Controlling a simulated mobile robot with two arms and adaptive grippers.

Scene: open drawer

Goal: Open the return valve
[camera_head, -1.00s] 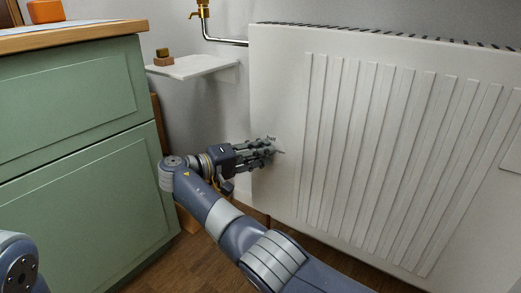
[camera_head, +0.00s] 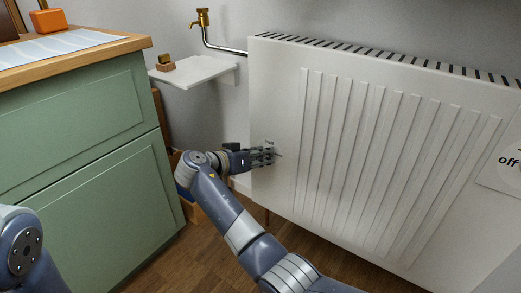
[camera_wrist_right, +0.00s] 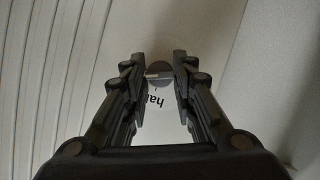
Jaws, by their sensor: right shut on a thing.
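A white radiator (camera_head: 285,110) fills the right of the head view. In the head view the knob is hidden by the fingers. My left gripper is out of view; only part of my left arm shows at the lower left.
A brass valve (camera_head: 203,18) on a pipe stands above a small white shelf (camera_head: 205,70). An "off" label (camera_head: 509,162) is at the radiator's right edge. A green cabinet (camera_head: 90,140) stands at the left. Wooden floor shows below.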

